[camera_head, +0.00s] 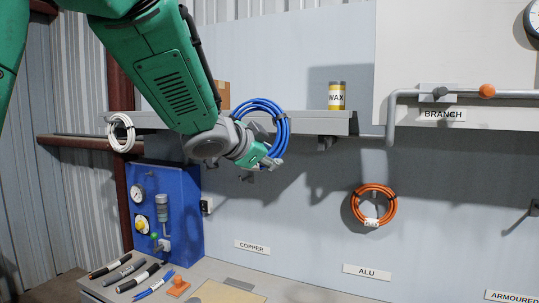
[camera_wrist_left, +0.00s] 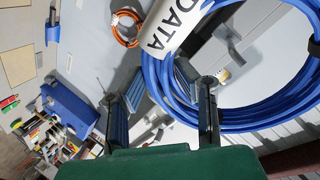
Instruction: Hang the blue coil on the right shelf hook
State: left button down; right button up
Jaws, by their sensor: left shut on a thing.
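The blue coil (camera_head: 268,112) is in the head view in front of the grey shelf (camera_head: 300,123). My left gripper (camera_head: 264,164) is at its lower side, shut on it. In the left wrist view the coil (camera_wrist_left: 240,118) fills the right side, with a white DATA tag (camera_wrist_left: 172,24) near the fingers. A dark hook-like fitting (camera_head: 325,143) sits under the shelf's right part, to the right of the coil and apart from it. The exact grip contact is partly hidden by the tag. My right gripper is not seen.
A white coil (camera_head: 121,132) hangs at the shelf's left end. A WAX can (camera_head: 336,96) stands on the shelf. An orange coil (camera_head: 374,205) hangs on the wall above the ALU label. A grey pipe (camera_head: 392,110) runs at right. Markers (camera_head: 122,271) lie on the bench.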

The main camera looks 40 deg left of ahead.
pick_arm(q)
jog(key=shift+w+d, duration=0.45)
jog(key=shift+w, duration=0.35)
jog(key=shift+w+d+b, duration=0.1)
jog(key=shift+w+b, duration=0.35)
jog(key=shift+b, duration=0.15)
jog(key=shift+w+a+f+b, duration=0.2)
jog(key=shift+w+a+b, duration=0.25)
jog(key=shift+w+b, duration=0.15)
jog(key=shift+w+a+f+b, duration=0.15)
jog(key=shift+w+a+b, duration=0.35)
jog(key=shift+b, duration=0.1)
jog(key=shift+w+b, duration=0.3)
jog(key=shift+b, duration=0.25)
jog(key=shift+w+d+r+b, duration=0.1)
jog(key=shift+w+b, duration=0.05)
jog(key=shift+w, duration=0.3)
jog(key=shift+w+d+r+b, duration=0.1)
jog(key=shift+w+b, duration=0.05)
jog(key=shift+w, duration=0.25)
jog(key=a+x, duration=0.1)
jog(key=x, duration=0.7)
jog(key=shift+w+a+p, duration=0.25)
jog(key=shift+a+p, duration=0.15)
jog(key=shift+p, duration=0.05)
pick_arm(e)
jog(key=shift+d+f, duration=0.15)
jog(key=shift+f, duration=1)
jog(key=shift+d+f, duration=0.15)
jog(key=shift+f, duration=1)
